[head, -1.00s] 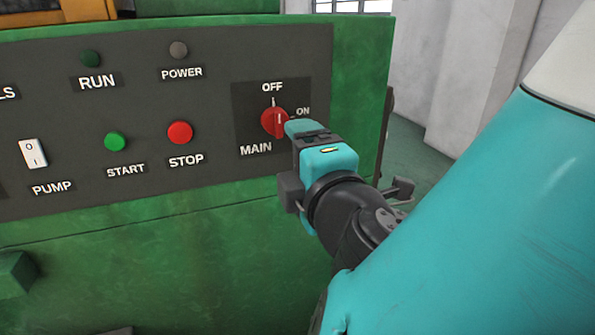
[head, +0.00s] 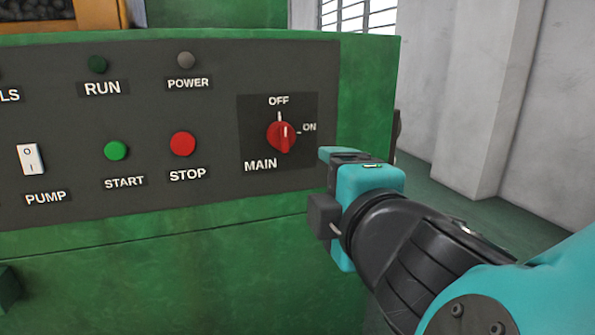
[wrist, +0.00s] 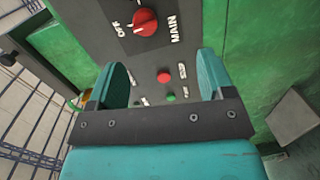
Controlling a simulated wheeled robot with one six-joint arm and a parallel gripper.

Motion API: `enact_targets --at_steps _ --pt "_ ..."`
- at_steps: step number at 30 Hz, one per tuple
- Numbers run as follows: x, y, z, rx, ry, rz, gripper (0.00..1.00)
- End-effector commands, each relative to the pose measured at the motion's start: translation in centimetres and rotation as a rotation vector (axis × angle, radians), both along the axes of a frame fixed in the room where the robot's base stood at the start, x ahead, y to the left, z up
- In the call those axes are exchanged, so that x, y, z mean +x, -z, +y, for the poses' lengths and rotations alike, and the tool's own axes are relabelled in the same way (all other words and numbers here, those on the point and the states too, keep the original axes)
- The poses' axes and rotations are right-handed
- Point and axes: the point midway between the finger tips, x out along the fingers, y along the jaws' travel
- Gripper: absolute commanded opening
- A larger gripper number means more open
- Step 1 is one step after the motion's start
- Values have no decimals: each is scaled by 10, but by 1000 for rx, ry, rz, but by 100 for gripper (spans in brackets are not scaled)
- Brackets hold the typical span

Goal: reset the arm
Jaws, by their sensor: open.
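My gripper (head: 325,163) is open and empty, held to the right of the red MAIN knob (head: 282,137) and apart from it in the head view.
The panel also holds a red STOP button (head: 183,144), a green START button (head: 116,150), a white PUMP switch (head: 31,159), and dark RUN (head: 97,64) and POWER (head: 186,60) lamps. The green machine body (head: 200,270) fills the lower left. Open floor (head: 500,215) shows at right.

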Motion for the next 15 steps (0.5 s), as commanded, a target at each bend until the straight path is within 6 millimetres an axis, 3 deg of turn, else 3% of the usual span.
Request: enact_targets --at_steps 3,6,10,15 --pt "17 41 -42 145 166 257 75" --pt "13 83 -75 311 328 544 75" --pt "-17 119 -94 516 492 898 75" --pt "-62 127 -96 682 599 1244 75"
